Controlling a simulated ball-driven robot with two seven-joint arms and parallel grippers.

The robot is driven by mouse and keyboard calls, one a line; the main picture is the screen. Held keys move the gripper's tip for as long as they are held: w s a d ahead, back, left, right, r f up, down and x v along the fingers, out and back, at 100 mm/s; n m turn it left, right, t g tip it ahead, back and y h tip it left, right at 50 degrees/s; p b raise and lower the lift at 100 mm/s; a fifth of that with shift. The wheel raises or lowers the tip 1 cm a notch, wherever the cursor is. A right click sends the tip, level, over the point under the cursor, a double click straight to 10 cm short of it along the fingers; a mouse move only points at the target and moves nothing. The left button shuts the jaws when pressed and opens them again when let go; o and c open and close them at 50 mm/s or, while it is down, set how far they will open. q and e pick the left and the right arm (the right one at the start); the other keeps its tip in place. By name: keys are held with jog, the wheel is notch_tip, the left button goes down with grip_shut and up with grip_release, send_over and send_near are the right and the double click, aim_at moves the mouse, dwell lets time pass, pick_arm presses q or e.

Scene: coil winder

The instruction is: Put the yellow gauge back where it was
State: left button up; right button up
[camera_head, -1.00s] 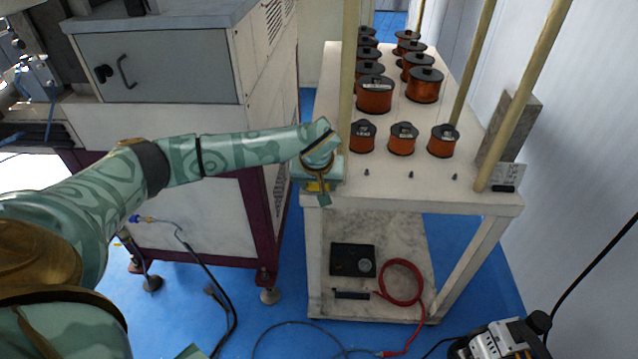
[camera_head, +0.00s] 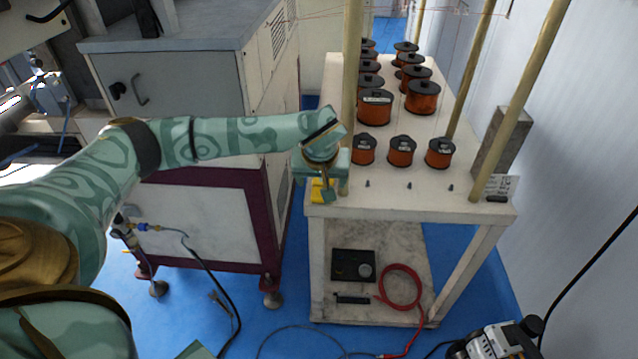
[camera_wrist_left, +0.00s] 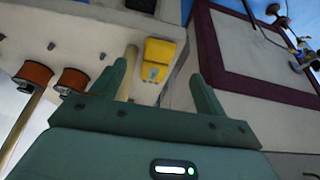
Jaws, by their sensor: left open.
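The yellow gauge (camera_head: 321,189) lies on the front left corner of the white cart top (camera_head: 430,200), partly covered by my left gripper in the head view. In the left wrist view the gauge (camera_wrist_left: 158,60) shows whole, beyond my fingertips and roughly between their lines. My left gripper (camera_head: 326,192) is over that corner; in the wrist view its two fingers (camera_wrist_left: 160,85) stand apart with nothing between them but a cart post (camera_wrist_left: 127,75) near one finger. My right gripper is not in view.
Several copper wire spools (camera_head: 401,151) stand on the cart behind small pegs. Tan posts (camera_head: 350,95) rise from it, one close to my left gripper. A grey cabinet machine (camera_head: 165,75) stands left. A red cable (camera_head: 402,288) and black box (camera_head: 353,264) lie on the lower shelf.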

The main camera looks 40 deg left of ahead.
pick_arm(q)
jog(key=s+d+f+n+g+h, duration=0.1)
jog(key=s+d+f+n+h, duration=0.1)
jog(key=d+f+n+h, duration=0.55)
jog(key=s+d+f+n+g+h, duration=0.2)
jog(key=s+d+f+n+h, duration=0.15)
jog(key=d, duration=0.75)
notch_tip(320, 180, down, 10)
jog(key=n+t+h, duration=0.2)
jog(key=n+t, duration=0.4)
jog(key=n, duration=1.3)
jog(key=s+a+f+n+y, duration=0.4)
jog(key=s+a+f+n, duration=0.1)
jog(key=s+f+n, duration=0.5)
jog(key=s+a+f+n+y, duration=0.4)
jog(key=s+f+n, duration=0.6)
jog(key=n, duration=0.1)
jog(key=s+f+n+g+y, duration=0.1)
jog(key=s+f+n+g, duration=0.1)
jog(key=s, duration=0.8)
jog(key=s+a+f+n+g, duration=0.1)
jog(key=s+n, duration=0.4)
jog(key=s, duration=0.5)
jog(key=s+f+n+g+y+p, duration=0.1)
jog(key=s+f+n+g, duration=0.2)
jog(key=s, duration=0.7)
jog(key=shift+a+n+g+y, duration=0.3)
jog(key=shift+n+g, duration=0.2)
